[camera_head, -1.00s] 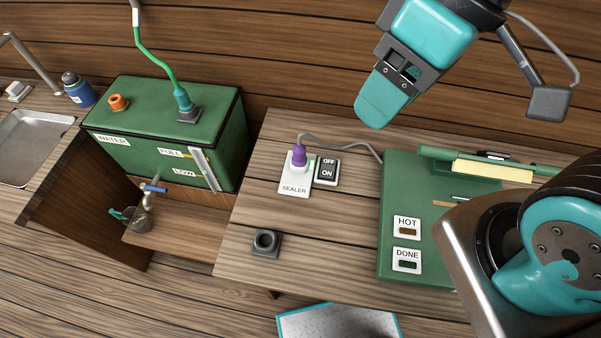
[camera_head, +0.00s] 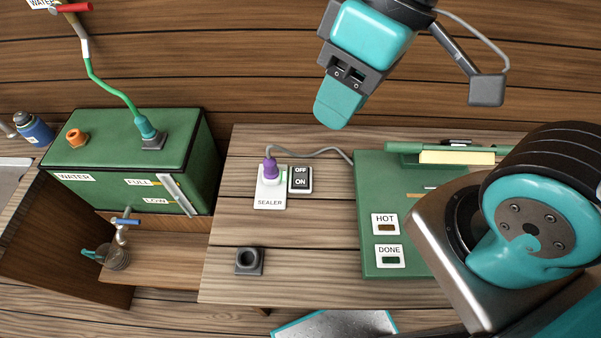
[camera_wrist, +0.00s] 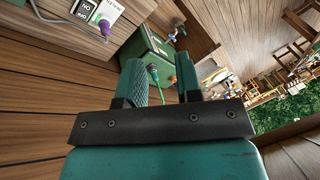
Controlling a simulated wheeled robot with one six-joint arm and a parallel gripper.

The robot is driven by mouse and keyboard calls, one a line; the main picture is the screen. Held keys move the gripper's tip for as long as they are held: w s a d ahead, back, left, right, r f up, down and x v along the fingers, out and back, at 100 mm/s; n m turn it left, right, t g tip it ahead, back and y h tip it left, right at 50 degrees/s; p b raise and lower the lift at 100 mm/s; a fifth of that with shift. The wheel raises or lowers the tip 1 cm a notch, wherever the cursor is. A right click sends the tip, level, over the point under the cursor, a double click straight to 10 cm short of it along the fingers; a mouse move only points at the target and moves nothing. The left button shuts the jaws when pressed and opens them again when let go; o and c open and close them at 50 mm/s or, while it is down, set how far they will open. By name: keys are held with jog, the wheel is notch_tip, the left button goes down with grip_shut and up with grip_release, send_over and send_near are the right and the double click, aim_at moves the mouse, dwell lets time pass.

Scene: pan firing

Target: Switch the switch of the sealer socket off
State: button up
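The sealer socket (camera_head: 269,202) is a white plate labelled SEALER on the wooden table, with a purple plug (camera_head: 270,169) in it and a small green glow at its side. Right beside it is the dark switch (camera_head: 300,179), marked OFF at the far end and ON at the near end. Which end is pressed is too small to tell. In the wrist view the switch (camera_wrist: 84,10) and plug (camera_wrist: 104,28) show at the upper left. My gripper (camera_head: 335,112) is above and beyond the switch, slightly right, touching nothing. Its fingers (camera_wrist: 160,75) are apart and empty.
A green panel (camera_head: 375,195) with HOT and DONE lights lies right of the switch. A grey cable runs behind the switch. A green water tank (camera_head: 110,150) stands left. A dark square holder (camera_head: 249,261) sits nearer on the table. Bare wood surrounds the switch's near side.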

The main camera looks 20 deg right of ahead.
notch_tip(320, 180, down, 3)
jog(key=b, duration=0.2)
jog(key=shift+f+b, duration=0.1)
jog(key=shift+b, duration=0.3)
grip_shut()
notch_tip(320, 180, down, 13)
jog(key=b, duration=1.3)
